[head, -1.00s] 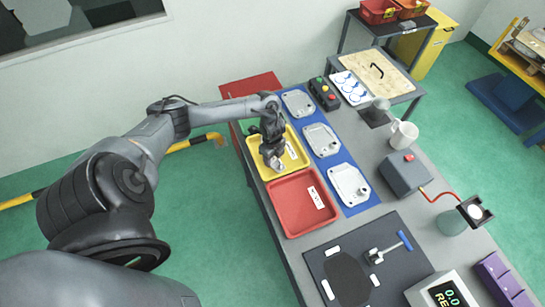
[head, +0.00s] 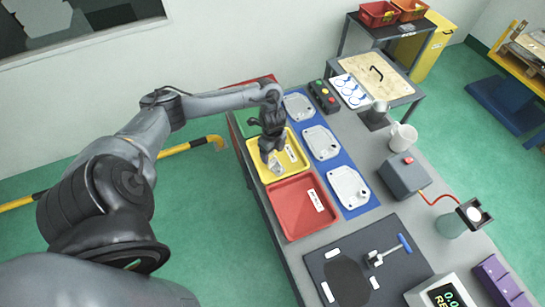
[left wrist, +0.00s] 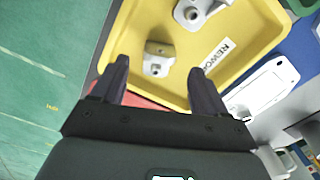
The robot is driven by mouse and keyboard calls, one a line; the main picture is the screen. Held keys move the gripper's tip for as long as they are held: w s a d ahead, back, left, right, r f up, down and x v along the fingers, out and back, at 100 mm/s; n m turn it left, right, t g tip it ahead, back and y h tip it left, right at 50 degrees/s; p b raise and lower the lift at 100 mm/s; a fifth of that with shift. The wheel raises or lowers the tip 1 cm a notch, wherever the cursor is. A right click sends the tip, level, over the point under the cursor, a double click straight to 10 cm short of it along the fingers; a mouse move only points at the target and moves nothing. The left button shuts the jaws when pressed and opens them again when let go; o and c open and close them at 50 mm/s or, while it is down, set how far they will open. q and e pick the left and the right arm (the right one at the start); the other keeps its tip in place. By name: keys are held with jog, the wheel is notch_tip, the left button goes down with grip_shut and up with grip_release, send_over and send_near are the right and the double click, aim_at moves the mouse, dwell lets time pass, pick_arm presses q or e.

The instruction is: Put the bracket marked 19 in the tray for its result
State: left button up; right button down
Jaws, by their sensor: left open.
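The yellow tray (head: 297,168) stands at the left edge of the bench; its white label reads REWORK in the left wrist view (left wrist: 265,57). My left gripper (left wrist: 158,68) is open over this tray. A small pale metal bracket (left wrist: 157,66) lies in the tray, framed between the spread fingers; I see no grip on it. It also shows just below the gripper in the head view (head: 275,166). A second bracket (left wrist: 197,10) lies farther in, cut by the top of the wrist view. I cannot read a number on either. My right gripper is out of view.
A red tray (head: 283,216) adjoins the yellow one; a green tray (head: 246,126) lies beyond. A blue mat (head: 352,207) with grey plates runs alongside. A grey box with a red button (head: 404,174), a white mug (head: 403,137) and a dark mat (head: 322,262) occupy the bench.

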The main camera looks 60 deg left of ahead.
aim_at(273, 158)
pick_arm(q)
notch_tip(273, 158, up, 5)
jog(key=p, duration=0.2)
jog(key=w+d+f+n+t+h, duration=0.15)
jog(key=d+t, duration=0.45)
jog(key=d, duration=2.4)
jog(key=s+a+r+n+g, duration=0.1)
jog(key=s+r+n, duration=0.1)
jog(key=s+n, duration=0.3)
jog(key=s+a+r+n+g+y, duration=0.1)
jog(key=s+r+n, duration=0.2)
jog(key=s+n, duration=0.3)
jog(key=shift+s+a+r, duration=0.25)
jog(key=shift+s+a, duration=0.05)
jog(key=shift+s, duration=0.85)
